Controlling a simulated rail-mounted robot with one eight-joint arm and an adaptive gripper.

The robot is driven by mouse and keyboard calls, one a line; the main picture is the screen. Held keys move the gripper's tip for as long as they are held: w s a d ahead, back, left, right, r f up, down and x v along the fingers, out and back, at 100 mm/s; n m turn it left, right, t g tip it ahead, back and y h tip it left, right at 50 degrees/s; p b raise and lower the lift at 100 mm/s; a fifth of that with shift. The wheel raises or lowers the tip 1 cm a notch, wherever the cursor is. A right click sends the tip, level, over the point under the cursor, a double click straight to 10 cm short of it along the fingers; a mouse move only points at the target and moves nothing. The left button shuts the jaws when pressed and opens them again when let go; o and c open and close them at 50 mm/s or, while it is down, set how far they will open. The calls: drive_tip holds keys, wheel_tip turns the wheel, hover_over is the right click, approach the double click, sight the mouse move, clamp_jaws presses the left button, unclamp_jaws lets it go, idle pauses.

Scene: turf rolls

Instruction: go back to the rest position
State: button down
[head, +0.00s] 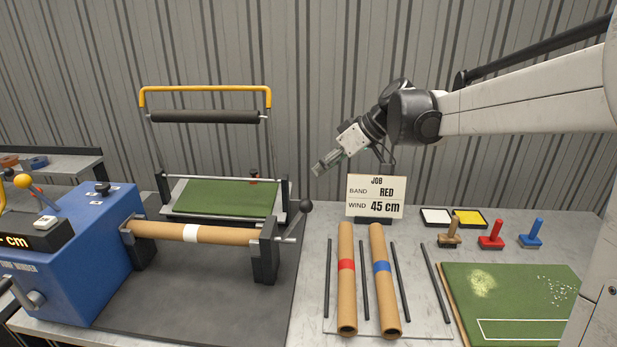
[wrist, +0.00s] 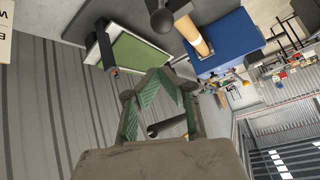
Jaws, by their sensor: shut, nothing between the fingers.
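My gripper (head: 319,168) hangs in the air in front of the corrugated wall, left of and above the job card (head: 376,196). The card reads band RED, wind 45 cm. In the wrist view my gripper (wrist: 160,74) shows its green-padded fingers brought together at the tips, with nothing held. The arm reaches in from the right and is apart from the table and its objects.
The blue turf winder (head: 85,255) holds a white-banded tube (head: 220,235) at left. A yellow-handled frame (head: 205,88) stands behind it. Red-banded (head: 346,290) and blue-banded (head: 384,290) tubes lie on the rack. Stamps (head: 491,236) and a turf board (head: 515,300) are at right.

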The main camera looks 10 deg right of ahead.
drive_tip(key=shift+s+d+r, duration=0.2)
drive_tip(key=shift+d+r, duration=0.1)
drive_tip(key=shift+d, duration=0.1)
drive_tip(key=s+d+f+m+t+h, duration=0.1)
drive_tip(key=s+f+m+h, duration=0.1)
drive_tip(key=s, duration=0.8)
drive_tip(key=s+d+f+m+t+h+b, duration=0.1)
drive_tip(key=s+f+m+h, duration=0.2)
drive_tip(key=s, duration=0.7)
drive_tip(key=s+d+f+m+t+h+b, duration=0.1)
drive_tip(key=s+f+m, duration=0.3)
drive_tip(key=s, duration=0.6)
wheel_tip(320, 180, down, 2)
drive_tip(key=shift+d+h, duration=0.3)
drive_tip(key=shift+h, duration=0.6)
